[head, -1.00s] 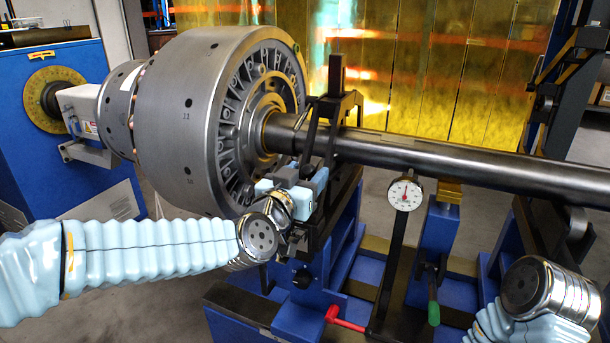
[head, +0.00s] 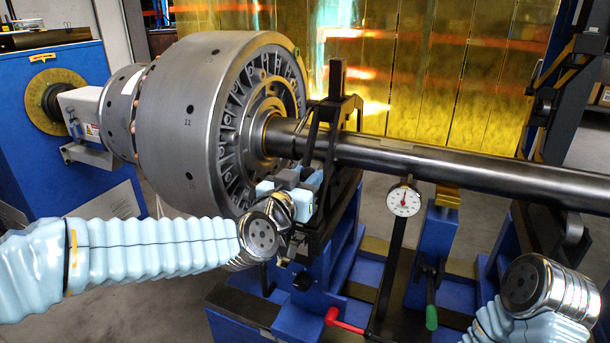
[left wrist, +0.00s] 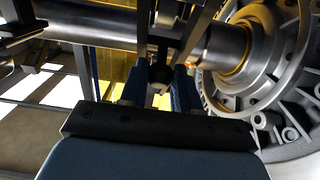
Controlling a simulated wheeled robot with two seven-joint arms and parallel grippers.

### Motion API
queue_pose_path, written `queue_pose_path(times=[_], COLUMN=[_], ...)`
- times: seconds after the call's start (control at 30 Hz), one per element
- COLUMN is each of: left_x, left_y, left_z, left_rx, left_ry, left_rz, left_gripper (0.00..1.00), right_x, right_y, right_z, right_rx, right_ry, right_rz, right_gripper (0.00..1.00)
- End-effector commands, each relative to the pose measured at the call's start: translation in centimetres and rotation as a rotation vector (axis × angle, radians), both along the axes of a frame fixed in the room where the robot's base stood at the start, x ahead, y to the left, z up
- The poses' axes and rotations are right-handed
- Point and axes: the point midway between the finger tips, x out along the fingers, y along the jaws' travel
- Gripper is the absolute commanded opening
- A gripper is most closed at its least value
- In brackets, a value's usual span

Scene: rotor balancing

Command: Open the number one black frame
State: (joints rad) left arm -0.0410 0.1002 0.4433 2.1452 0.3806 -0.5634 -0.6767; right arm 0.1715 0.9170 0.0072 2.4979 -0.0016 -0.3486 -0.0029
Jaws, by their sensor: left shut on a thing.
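The black frame (head: 337,118) stands upright around the shaft, just right of the large rotor in the head view. I cannot read a number on it. My left gripper (head: 308,182) is low on the near side of the frame, below the shaft. In the left wrist view, my left gripper (left wrist: 159,92) has its blue fingers on either side of a small dark knob (left wrist: 158,78) by the frame's bars, and is shut on it. The frame looks closed over the shaft. My right arm shows at the lower right, with its gripper out of view.
The grey rotor (head: 215,125) is close to the left gripper, and the steel shaft (head: 450,165) runs to the right. A dial gauge (head: 404,201), a green handle (head: 431,317) and a red handle (head: 345,320) stand between my arms. A yellow curtain hangs behind.

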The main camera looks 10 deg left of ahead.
Motion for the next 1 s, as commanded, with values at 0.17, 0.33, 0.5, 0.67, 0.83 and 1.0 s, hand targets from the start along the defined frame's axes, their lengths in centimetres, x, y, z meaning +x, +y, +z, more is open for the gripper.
queue_pose_path(times=[0.17,0.33,0.5,0.67,0.83,1.0], left_x=[0.2,0.6,1.3,2.3,3.7,5.6], left_y=[0.0,-0.1,-0.3,-0.7,-1.2,-1.9], left_z=[1.9,3.7,6.3,8.7,11.5,14.3], left_rx=[0.000,0.011,0.027,0.026,0.025,0.025], left_ry=[-0.001,0.031,0.075,0.073,0.072,0.072], left_rz=[0.004,0.005,0.005,0.004,0.004,0.004], left_gripper=[0.00,0.00,0.00,0.00,0.00,0.00], right_x=[0.0,0.1,-0.1,-0.5,-0.8,-0.8], right_y=[-0.1,-0.3,0.0,1.1,1.9,1.9], right_z=[1.5,4.1,7.8,10.7,13.3,15.5], right_rx=[-0.002,-0.008,-0.005,0.011,0.022,0.024], right_ry=[-0.001,-0.005,-0.005,0.005,0.009,0.008], right_rz=[-0.002,-0.005,0.001,0.021,0.035,0.037], right_gripper=[0.47,0.47,0.47,0.47,0.47,0.47])
